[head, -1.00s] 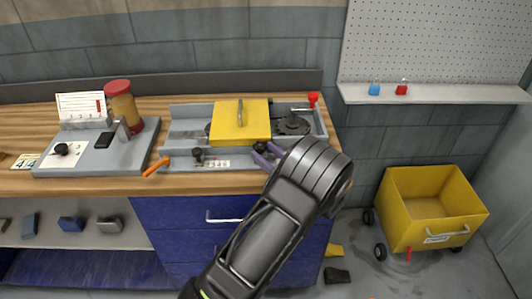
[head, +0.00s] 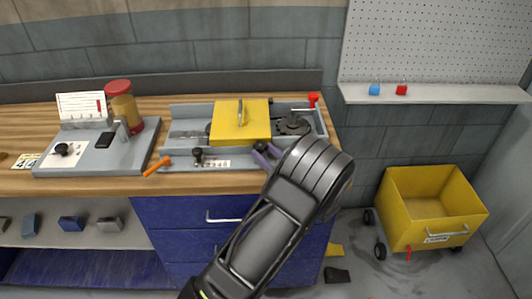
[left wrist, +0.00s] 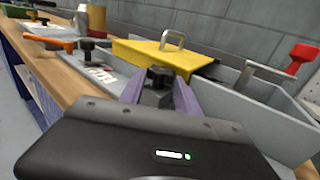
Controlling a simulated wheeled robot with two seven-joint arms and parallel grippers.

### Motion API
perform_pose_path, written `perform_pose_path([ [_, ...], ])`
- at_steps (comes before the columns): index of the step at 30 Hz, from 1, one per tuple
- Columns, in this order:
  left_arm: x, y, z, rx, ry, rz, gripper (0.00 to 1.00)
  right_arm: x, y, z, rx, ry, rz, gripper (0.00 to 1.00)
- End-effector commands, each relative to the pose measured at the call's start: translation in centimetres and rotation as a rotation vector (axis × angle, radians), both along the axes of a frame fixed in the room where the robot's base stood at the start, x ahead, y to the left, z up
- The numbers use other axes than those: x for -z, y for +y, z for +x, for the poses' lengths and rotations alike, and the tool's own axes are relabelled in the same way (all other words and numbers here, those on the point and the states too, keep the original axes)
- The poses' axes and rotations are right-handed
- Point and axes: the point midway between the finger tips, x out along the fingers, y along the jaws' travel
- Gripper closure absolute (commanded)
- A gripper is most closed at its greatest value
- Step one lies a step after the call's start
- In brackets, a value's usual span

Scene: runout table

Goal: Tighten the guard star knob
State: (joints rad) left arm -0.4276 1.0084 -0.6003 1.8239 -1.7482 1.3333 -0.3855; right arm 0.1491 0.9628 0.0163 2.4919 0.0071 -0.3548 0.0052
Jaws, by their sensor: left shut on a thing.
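The machine (head: 180,112) is a grey tray-like frame on the wooden bench, with a yellow guard (head: 228,126) with a metal handle over its middle. A black star knob (head: 260,146) is at its front, right of the guard's near corner. The knob also shows in the left wrist view (left wrist: 158,76), between the purple fingers. My left gripper (head: 266,154) is shut on this knob; it also shows in the left wrist view (left wrist: 160,92). My left arm covers the machine's front right corner. My right gripper is in neither view.
Another black knob (head: 198,153) and an orange lever (head: 157,166) are on the machine's front left. A red knob (head: 313,98) is at its back right. A grey board (head: 98,158) and a red-lidded jar (head: 122,105) stand left. A yellow cart (head: 432,208) is on the floor at right.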

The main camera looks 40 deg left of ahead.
Motion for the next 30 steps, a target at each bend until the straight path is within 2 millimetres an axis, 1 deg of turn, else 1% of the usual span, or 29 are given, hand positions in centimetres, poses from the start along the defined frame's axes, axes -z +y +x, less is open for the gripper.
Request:
perform_pose_path([
  [8, 0.0, 0.2, -0.6, 0.161, 0.006, -0.001, 1.00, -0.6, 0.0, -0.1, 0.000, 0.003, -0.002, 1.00],
  [24, 0.1, 1.1, -1.6, 0.606, 0.007, -0.001, 1.00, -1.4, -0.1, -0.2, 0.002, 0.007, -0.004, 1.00],
  [30, 0.1, 1.2, -1.6, 0.715, 0.006, 0.000, 1.00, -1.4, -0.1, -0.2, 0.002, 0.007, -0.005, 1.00],
])
